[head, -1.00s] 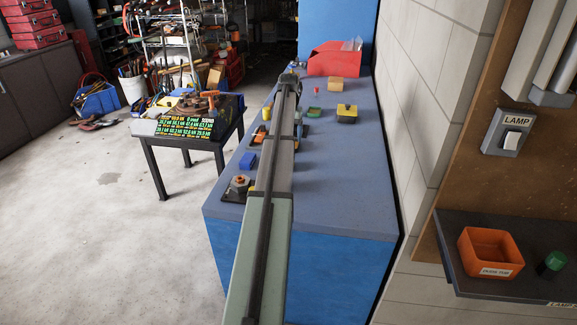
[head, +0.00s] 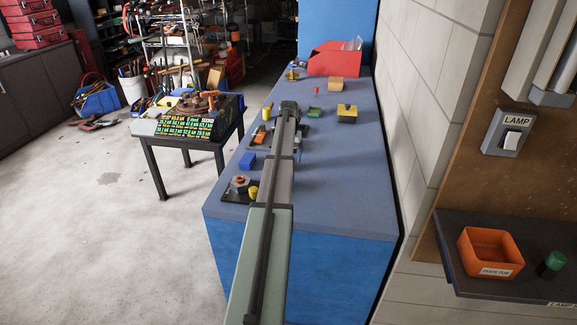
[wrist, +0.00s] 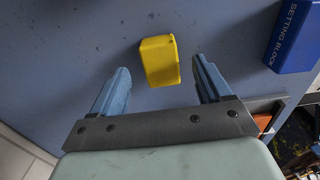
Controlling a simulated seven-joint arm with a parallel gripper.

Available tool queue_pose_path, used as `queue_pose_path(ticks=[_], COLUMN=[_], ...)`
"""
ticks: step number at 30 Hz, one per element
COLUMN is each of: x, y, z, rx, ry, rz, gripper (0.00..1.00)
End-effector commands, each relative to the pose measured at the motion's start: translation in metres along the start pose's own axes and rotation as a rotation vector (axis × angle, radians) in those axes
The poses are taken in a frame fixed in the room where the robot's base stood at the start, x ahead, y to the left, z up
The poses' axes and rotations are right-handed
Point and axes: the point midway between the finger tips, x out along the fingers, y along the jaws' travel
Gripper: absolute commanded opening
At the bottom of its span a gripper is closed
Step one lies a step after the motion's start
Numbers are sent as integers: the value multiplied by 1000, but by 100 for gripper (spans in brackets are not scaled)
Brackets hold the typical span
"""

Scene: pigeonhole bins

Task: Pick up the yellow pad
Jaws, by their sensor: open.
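The yellow pad (wrist: 160,58) is a small yellow block with a dark spot near one corner, lying on the blue bench top in the upper middle of the wrist view. My gripper (wrist: 158,68) is open and empty. Its two blue-grey fingers point towards the pad, one either side of it in the picture. The gap in height is hard to judge, and no contact shows. In the head view my arm hides the gripper and, it seems, this pad.
A blue setting block (wrist: 293,36) lies right of the pad; the head view shows it too (head: 247,162). A dark plate with a nut (head: 239,184) and a small yellow piece (head: 253,192) is nearer.

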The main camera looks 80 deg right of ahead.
Motion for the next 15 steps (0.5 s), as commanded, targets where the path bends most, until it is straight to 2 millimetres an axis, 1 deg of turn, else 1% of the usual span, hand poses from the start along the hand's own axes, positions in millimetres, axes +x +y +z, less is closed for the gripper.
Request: queue_pose_path(ticks=[1,3,7,9,15], x=[8,17,31,34,33], y=[-1,-1,-1,-1,-1], z=[-2,-2,-2,-2,-2], rx=[0,0,0,0,0], ry=[-2,-3,-1,-1,-1], rz=[0,0,0,0,0], gripper=[78,78,78,78,77])
